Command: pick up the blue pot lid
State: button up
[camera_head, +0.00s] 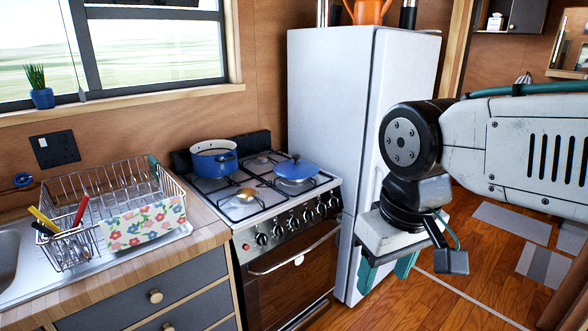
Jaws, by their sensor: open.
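The blue pot lid (296,168) lies on the right rear part of the gas stove top (246,209), with its knob upward. A blue pot (213,161) stands to its left on the back left burner, apart from the lid. My gripper (386,275) hangs at the right, in front of the fridge, pointing down. Its two green fingers are spread apart with nothing seen between them. It is to the right of the lid and lower in the picture, well clear of it.
A white fridge (334,120) stands right beside the stove. A potted plant (41,91) is on the windowsill. The wooden floor (470,270) at right is mostly open.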

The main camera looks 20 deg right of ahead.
aim_at(295, 168)
jog(key=z, duration=0.35)
jog(key=i, duration=0.45)
jog(key=z, duration=0.55)
jog(key=i, duration=1.45)
jog(key=u, duration=0.9)
